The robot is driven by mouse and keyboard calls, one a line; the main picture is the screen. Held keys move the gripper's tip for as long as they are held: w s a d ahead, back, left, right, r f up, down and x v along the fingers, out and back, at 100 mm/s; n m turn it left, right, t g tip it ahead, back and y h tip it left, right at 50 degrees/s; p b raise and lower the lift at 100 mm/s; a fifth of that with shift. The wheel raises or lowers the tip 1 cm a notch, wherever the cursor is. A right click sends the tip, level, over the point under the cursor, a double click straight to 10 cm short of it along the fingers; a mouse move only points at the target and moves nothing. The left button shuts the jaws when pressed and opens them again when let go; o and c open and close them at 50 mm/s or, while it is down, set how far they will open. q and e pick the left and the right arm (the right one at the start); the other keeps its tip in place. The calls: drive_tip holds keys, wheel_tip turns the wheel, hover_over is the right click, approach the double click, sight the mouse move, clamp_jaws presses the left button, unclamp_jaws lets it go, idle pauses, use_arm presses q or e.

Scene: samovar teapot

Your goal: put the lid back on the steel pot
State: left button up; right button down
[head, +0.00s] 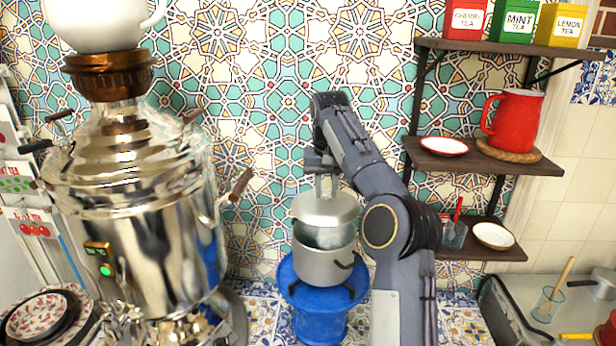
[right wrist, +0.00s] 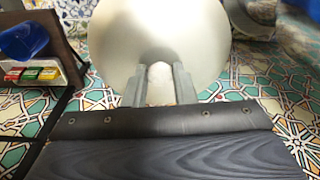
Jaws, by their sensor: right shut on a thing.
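The steel pot (head: 322,267) stands upright on a blue stand, with its mouth partly open to view. The steel lid (head: 325,207) is above the pot, apart from the far part of its rim as seen, and tilted. My right gripper (head: 324,187) comes from above and is shut on the lid's knob. In the right wrist view, the two fingers (right wrist: 159,86) close around the pale knob (right wrist: 160,78), and the lid (right wrist: 160,30) fills the top middle. The lid hides part of the pot's mouth. My left gripper is not in view.
A large shiny samovar (head: 150,230) with a white teapot (head: 95,25) on top stands at the left. Wooden shelves (head: 470,165) with a red jug (head: 515,122) and tea tins are at the right. The blue stand (head: 320,318) is close to the tiled wall.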

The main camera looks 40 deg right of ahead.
sight(326, 200)
drive_tip(key=shift+w+f, duration=0.15)
drive_tip(key=shift+f, duration=1.9)
drive_tip(key=shift+f+b, duration=0.8)
drive_tip(key=shift+f, duration=0.3)
drive_tip(key=shift+r+p, duration=0.1)
drive_tip(key=shift+p, duration=0.35)
drive_tip(key=shift+f, duration=0.2)
drive_tip(key=shift+p, duration=0.35)
